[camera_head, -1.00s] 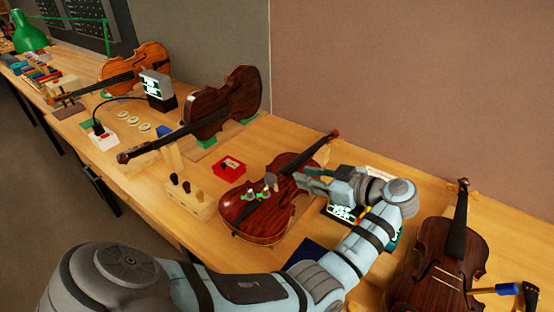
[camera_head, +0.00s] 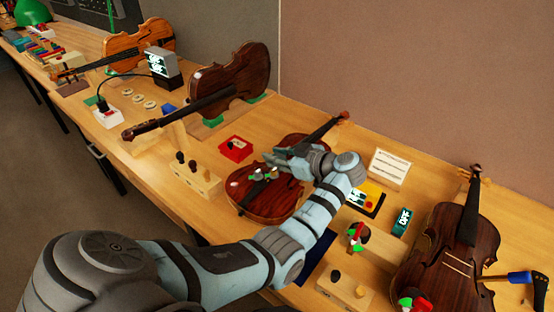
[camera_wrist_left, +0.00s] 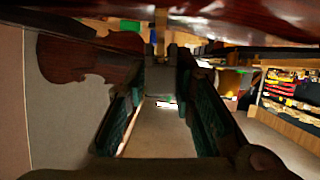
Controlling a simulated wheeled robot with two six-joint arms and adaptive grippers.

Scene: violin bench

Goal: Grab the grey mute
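My left gripper (camera_head: 278,158) reaches in over the middle violin, a dark red-brown one (camera_head: 262,205) lying on the bench. Its fingers are spread apart in the left wrist view (camera_wrist_left: 162,105), with a clear gap between them. In the head view the fingertips point left, over the strings near the violin's middle. I cannot make out the grey mute clearly; the gripper covers that part of the strings. In the wrist view a small grey shape (camera_wrist_left: 159,78) shows between the fingertips, but I cannot tell whether it is the mute. My right gripper is not in view.
Small clamps (camera_head: 268,174) with green and white parts sit on the violin beside the fingers. A red tray (camera_head: 236,149) and a wooden peg block (camera_head: 198,178) stand left. Another violin (camera_head: 440,250), a white card (camera_head: 390,166) and a second block (camera_head: 345,288) lie right.

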